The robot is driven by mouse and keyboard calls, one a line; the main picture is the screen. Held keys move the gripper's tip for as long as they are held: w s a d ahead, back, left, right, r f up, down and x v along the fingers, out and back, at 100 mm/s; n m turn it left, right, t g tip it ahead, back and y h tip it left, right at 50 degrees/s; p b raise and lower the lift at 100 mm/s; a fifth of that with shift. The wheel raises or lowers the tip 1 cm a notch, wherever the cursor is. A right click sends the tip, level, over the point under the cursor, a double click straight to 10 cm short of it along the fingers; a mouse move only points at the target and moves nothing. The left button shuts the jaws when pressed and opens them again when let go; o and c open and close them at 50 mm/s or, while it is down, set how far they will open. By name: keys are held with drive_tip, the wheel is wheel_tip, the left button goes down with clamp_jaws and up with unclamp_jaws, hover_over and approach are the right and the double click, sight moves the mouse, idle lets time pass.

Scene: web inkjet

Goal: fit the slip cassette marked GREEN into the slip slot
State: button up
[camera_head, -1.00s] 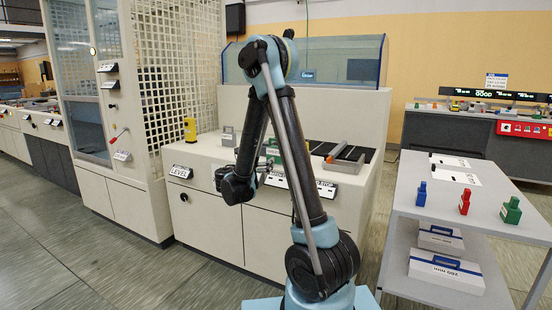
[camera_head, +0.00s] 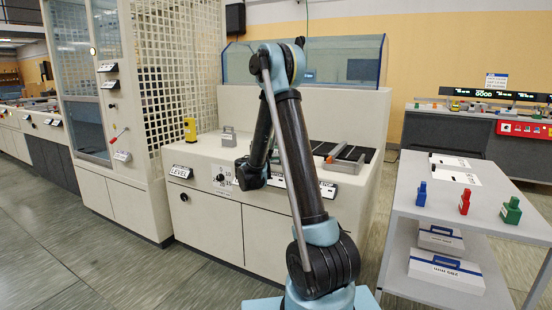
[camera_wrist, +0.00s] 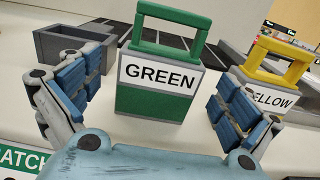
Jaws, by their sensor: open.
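The slip cassette marked GREEN (camera_wrist: 158,85) stands upright on the pale counter in the wrist view, with a green handle, grey body and white label. My gripper (camera_wrist: 158,88) is open, one blue-padded finger on each side of it. I see gaps between the pads and its sides. A cassette with a yellow handle, its label partly hidden but reading "ELLOW" (camera_wrist: 272,95), stands just right of the right finger. A dark grey open-topped box (camera_wrist: 66,48) is behind the left finger; I cannot tell whether it is the slip slot. My arm hides the GREEN cassette in the head view.
A grey handled object (camera_head: 229,137) and a yellow device (camera_head: 190,130) stand on the counter left of my arm. Dark strips (camera_head: 325,147) lie right of it. A cart (camera_head: 400,205) at right carries blue, red and green stamp-like pieces.

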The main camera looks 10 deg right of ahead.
sight(274, 152)
drive_tip(key=x, duration=0.3)
drive_tip(key=shift+w+d, duration=0.1)
drive_tip(key=shift+w, duration=0.05)
drive_tip(key=c, duration=1.4)
drive_tip(key=shift+r, duration=0.15)
